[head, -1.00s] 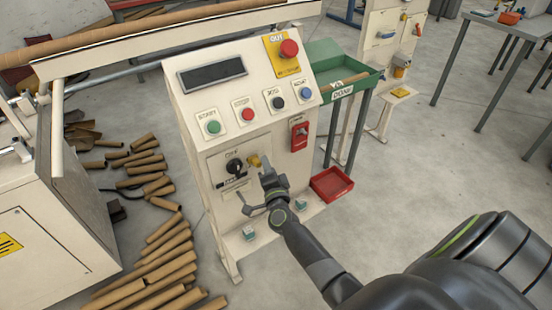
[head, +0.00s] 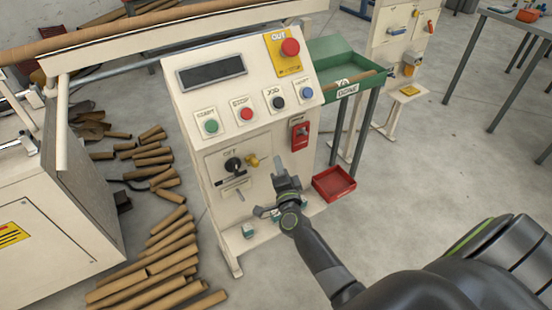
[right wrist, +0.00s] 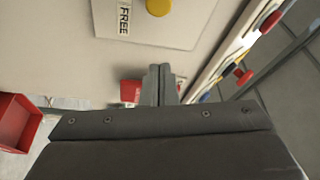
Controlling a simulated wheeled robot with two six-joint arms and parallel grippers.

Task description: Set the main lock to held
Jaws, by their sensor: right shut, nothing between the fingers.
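A yellow knob (head: 252,160) sits on the front plate of the cream control cabinet, just right of a black rotary switch (head: 233,164). Which of these is the main lock I cannot read for certain. The yellow knob also shows at the top of the right wrist view (right wrist: 158,6), beside a label reading FREE (right wrist: 124,18). My right gripper (head: 279,164) is shut and empty, to the right of the yellow knob and apart from it in the head view. Its closed fingers show in the right wrist view (right wrist: 160,84). My left gripper is not in view.
Above the plate are several coloured push buttons (head: 247,114) and a red emergency button (head: 290,47). A red box (head: 300,133) is mounted at the right. A red tray (head: 334,184) and a green tray (head: 345,68) stand beside the cabinet. Cardboard tubes (head: 165,254) lie on the left floor.

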